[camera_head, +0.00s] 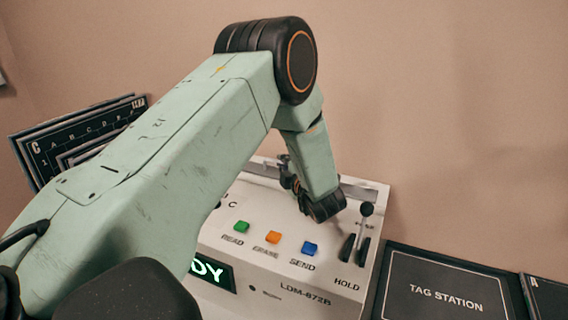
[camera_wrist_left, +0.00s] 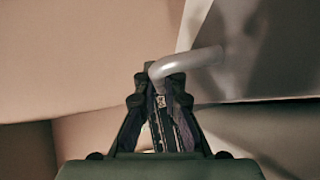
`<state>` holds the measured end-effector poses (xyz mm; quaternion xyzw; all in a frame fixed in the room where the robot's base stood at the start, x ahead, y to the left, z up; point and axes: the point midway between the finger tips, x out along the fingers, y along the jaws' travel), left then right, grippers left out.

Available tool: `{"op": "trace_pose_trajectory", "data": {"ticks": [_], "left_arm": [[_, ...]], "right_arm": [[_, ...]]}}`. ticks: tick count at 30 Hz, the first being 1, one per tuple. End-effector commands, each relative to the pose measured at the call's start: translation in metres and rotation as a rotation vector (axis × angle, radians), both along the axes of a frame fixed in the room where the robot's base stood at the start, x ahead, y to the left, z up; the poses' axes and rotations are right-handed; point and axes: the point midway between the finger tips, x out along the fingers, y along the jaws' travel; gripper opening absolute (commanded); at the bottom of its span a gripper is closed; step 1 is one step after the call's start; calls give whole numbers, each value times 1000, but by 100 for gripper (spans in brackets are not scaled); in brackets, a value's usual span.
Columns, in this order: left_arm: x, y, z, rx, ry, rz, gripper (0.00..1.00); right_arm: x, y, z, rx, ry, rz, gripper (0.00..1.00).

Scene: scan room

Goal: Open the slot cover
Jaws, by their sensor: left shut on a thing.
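A white machine marked LDM-872B (camera_head: 325,297) stands below my left arm. My left gripper (camera_head: 287,176) is at the machine's back edge, partly hidden behind my own wrist. In the left wrist view, the gripper (camera_wrist_left: 162,82) is shut on a bent grey handle (camera_wrist_left: 192,62). The handle runs right to a smooth grey surface (camera_wrist_left: 260,45); I cannot tell whether this is the slot cover. In the head view my arm hides most of the machine's back part, and I cannot make out the cover there. My right gripper is not in view.
The machine's front has green (camera_head: 241,227), orange (camera_head: 273,237) and blue (camera_head: 309,249) buttons and a lever marked HOLD (camera_head: 358,233). A black TAG STATION mat (camera_head: 446,290) lies to the right. Black lettered boards (camera_head: 85,127) stand at the left. A plain wall rises behind.

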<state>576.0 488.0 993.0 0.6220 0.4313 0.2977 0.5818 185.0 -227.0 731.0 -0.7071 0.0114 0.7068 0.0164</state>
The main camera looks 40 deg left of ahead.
Motion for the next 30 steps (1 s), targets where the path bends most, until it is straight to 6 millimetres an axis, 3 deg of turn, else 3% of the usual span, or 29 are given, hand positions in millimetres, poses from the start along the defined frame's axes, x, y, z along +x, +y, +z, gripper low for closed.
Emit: {"op": "trace_pose_trajectory", "data": {"ticks": [14,23,30], "left_arm": [[0,1,0,1,-2,4,0],[22,8,-1,2,-5,4,0],[23,8,0,0,-1,4,0]], "right_arm": [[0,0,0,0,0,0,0],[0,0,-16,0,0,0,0],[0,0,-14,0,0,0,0]]}}
